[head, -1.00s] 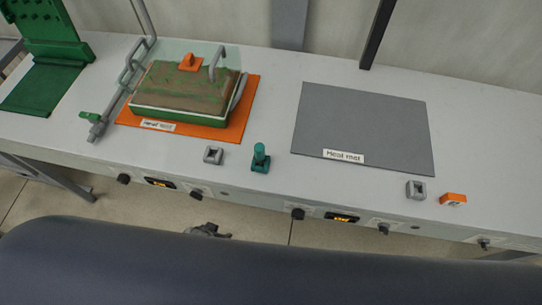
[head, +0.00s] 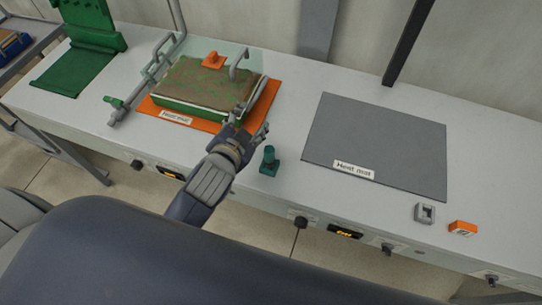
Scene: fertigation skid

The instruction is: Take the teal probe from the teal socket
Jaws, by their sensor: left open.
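The teal probe (head: 269,153) stands upright in the teal socket (head: 270,169) near the front edge of the bench, left of the grey mat. My left gripper (head: 250,124) is open and appears empty. It is above the bench, just to the left of and beyond the probe, apart from it in the picture. It overlaps the front right corner of the orange mat. My right gripper is not in view.
A tray of green-brown growth (head: 205,84) sits on the orange heat mat (head: 157,110) with grey pipes around it. The grey heat mat (head: 375,140) is bare. A grey socket (head: 424,213) and an orange socket (head: 462,228) are at the right. Knobs line the front edge.

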